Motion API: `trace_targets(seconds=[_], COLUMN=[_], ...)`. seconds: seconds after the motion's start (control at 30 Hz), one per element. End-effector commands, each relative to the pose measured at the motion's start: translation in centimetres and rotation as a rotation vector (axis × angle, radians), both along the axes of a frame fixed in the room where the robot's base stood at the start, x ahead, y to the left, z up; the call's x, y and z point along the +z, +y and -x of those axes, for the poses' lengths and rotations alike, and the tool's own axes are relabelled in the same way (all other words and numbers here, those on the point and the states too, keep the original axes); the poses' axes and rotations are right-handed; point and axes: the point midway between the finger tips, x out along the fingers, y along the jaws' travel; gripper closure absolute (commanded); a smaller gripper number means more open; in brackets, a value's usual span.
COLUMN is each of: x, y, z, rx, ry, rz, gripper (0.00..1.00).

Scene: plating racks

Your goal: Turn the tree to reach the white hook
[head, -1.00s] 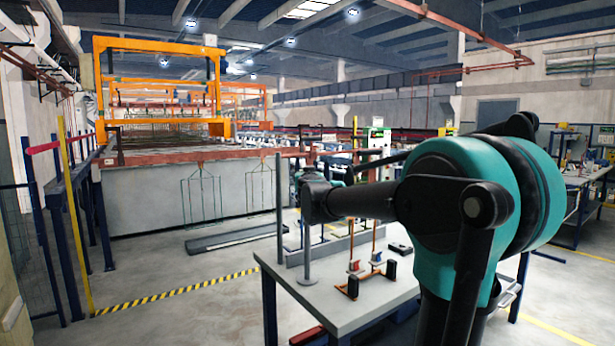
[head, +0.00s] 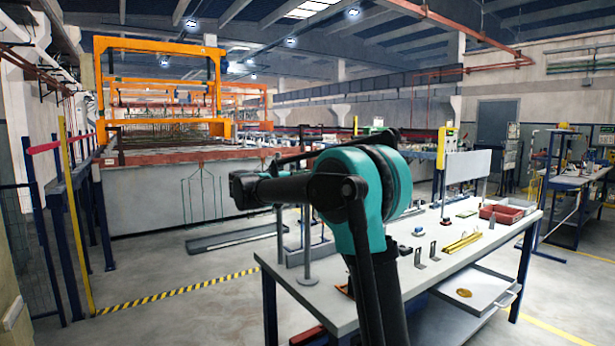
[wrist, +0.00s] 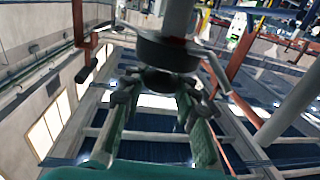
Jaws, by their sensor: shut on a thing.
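In the wrist view, a pale upright post (wrist: 178,15) ends in a dark round hub (wrist: 168,52), which I take for the tree. My gripper (wrist: 158,90) has its two green-padded fingers on either side below this hub and appears shut on the tree; the contact itself is hard to see. A red-brown hook-like piece (wrist: 90,45) shows at left, and a pale bent rod (wrist: 216,76) shows right of the hub; I cannot tell whether it is the white hook. In the head view my arm hides my gripper.
A worktable (head: 345,318) carries a grey post (head: 307,225), a yellow piece (head: 462,243), small brackets and a red bin (head: 500,213). An open drawer (head: 478,287) sits below its right side. A large tank (head: 150,205) stands behind; floor at left is clear.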

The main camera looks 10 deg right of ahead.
Motion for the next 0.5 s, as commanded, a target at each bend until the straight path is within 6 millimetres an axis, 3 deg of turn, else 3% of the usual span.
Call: trace_targets(seconds=[0.5], x=[0.04], y=[-0.04], z=[-0.1], rx=[-0.22], ry=[0.0], rz=[0.001], gripper=[1.0])
